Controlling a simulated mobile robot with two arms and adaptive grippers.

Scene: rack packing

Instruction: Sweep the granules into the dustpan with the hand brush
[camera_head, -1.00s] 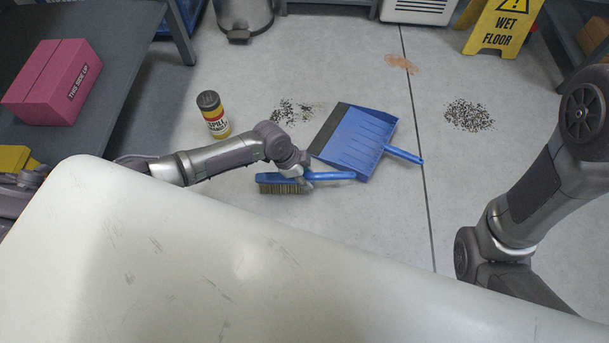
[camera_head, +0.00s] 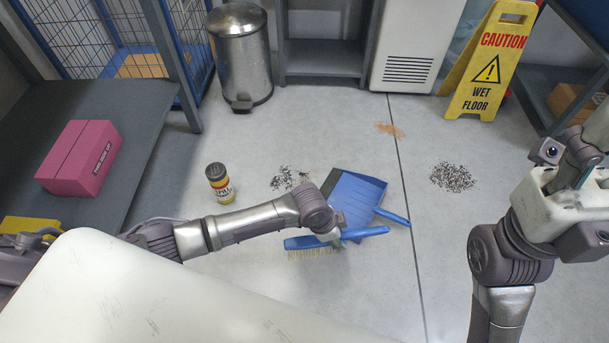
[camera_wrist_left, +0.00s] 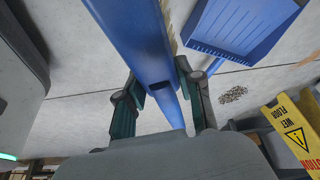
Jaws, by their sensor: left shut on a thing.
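My left gripper (camera_wrist_left: 160,100) is shut on the blue handle of the hand brush (camera_head: 300,243). In the left wrist view the brush (camera_wrist_left: 130,35) runs between the two fingers. Its pale bristles point down at the near side of the dustpan. The blue dustpan (camera_head: 352,194) lies on the floor, its dark lip to the left and its handle to the right; it also shows in the left wrist view (camera_wrist_left: 235,28). One pile of dark granules (camera_head: 286,178) lies left of the lip. Another pile (camera_head: 453,177) lies further right. My right gripper (camera_head: 575,165) is raised at the right edge; its fingers are unclear.
A yellow-labelled spill canister (camera_head: 220,184) stands left of the near pile. A wet-floor sign (camera_head: 485,75), steel bin (camera_head: 240,55) and grey shelf (camera_head: 100,105) with a pink box (camera_head: 80,158) surround the floor. An orange-brown stain (camera_head: 391,130) lies at the back.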

